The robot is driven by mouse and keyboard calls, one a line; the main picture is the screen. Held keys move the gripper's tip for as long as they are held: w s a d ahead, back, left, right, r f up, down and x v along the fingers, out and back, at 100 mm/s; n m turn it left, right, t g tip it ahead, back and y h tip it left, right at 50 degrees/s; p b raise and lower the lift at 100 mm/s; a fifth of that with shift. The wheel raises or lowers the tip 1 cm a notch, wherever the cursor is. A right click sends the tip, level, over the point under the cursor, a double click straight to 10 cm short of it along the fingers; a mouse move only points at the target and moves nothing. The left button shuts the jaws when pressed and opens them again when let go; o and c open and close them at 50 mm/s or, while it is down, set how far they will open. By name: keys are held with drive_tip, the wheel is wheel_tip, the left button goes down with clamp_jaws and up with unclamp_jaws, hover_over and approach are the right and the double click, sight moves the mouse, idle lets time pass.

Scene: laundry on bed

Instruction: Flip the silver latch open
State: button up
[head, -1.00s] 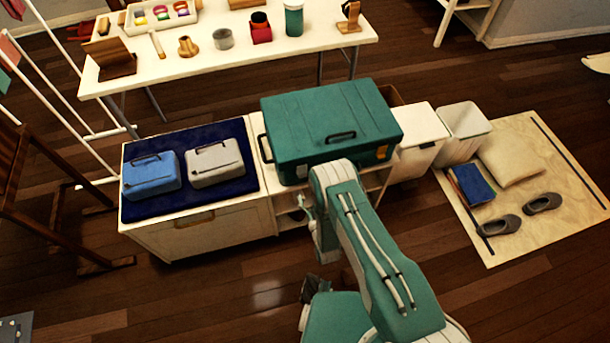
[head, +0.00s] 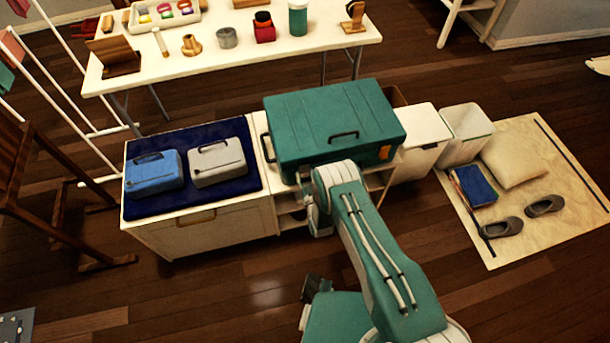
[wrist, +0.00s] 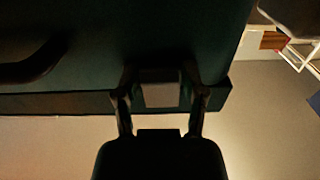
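In the wrist view the dark underlit case (wrist: 90,50) fills the upper left. A grey, squarish plate that looks like the silver latch (wrist: 160,90) sits at the case's lower edge. My gripper (wrist: 162,92) is open, with one finger on each side of the latch and small gaps between. Whether the fingers touch the case is too dark to tell.
A blue case (head: 153,172) and a light grey case (head: 217,162) lie on a navy mat left of the teal case. White bins (head: 465,135) stand to the right. A long table (head: 230,55) with small items stands behind. Floor is open in front.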

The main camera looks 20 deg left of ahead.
sight(305, 175)
drive_tip(key=shift+r, duration=0.1)
drive_tip(key=shift+c, duration=0.2)
drive_tip(key=g+h, duration=0.1)
drive_tip(key=g, duration=0.1)
drive_tip(key=s+r+g+h, duration=0.1)
drive_tip(key=g, duration=0.1)
drive_tip(key=shift+s+d+r, duration=0.1)
drive_tip(key=shift+s+d, duration=0.05)
drive_tip(key=shift+d, duration=0.25)
drive_tip(key=g, duration=0.1)
drive_tip(key=g+h, duration=0.1)
drive_tip(key=r+g+h, duration=0.1)
drive_tip(key=shift+s+d+r, duration=0.1)
drive_tip(key=shift+s+d, duration=0.15)
drive_tip(key=shift+s, duration=0.15)
drive_tip(key=shift+s+d+r+g+h, duration=0.1)
drive_tip(key=shift+r+g+h, duration=0.5)
drive_tip(key=shift+g, duration=0.5)
drive_tip(key=shift+s+d+r+g+h, duration=0.15)
drive_tip(key=shift+r+g+h, duration=0.2)
drive_tip(key=shift+g+h, duration=0.6)
drive_tip(key=shift+s+r+g+h, duration=0.1)
drive_tip(key=shift+r+g+h, duration=0.4)
drive_tip(key=shift+g, duration=0.75)
drive_tip(key=o, duration=1)
drive_tip(key=shift+o, duration=0.2)
drive_tip(key=shift+s, duration=0.1)
